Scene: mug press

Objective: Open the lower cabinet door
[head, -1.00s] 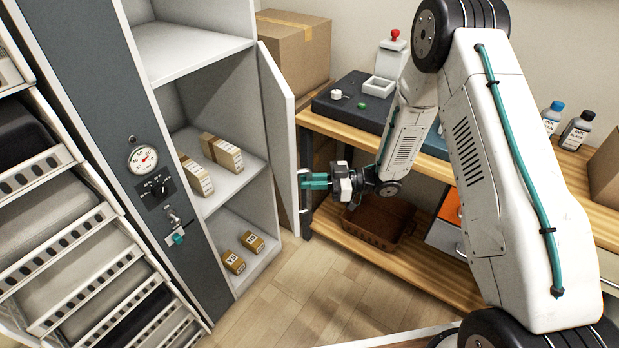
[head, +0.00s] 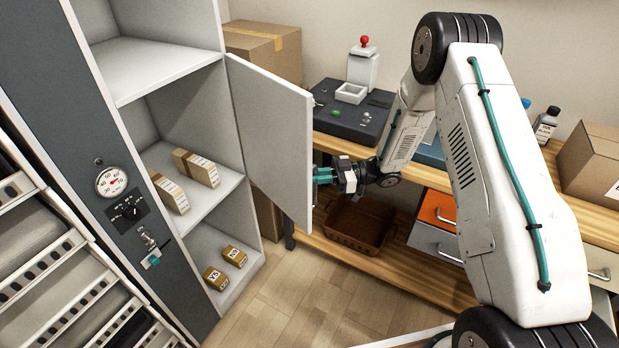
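The cabinet door (head: 275,140) is a plain pale panel hinged on the right side of the tall cabinet. It stands swung out wide, with its inner face toward me. The lower cabinet compartment is open to view, with its middle shelf (head: 205,205) and floor visible. My gripper (head: 322,175), with teal fingers, is at the door's free edge, on its outer side. The fingertips are close to or touching the door there. The handle is hidden behind the panel, and I cannot tell whether the fingers are closed on it.
Small cartons (head: 195,168) lie on the middle shelf, and small boxes (head: 235,256) sit below. A gauge panel (head: 112,182) is left of the opening. A wooden workbench (head: 400,262) with a brown crate (head: 357,228) stands behind my gripper. The floor (head: 290,305) before the cabinet is clear.

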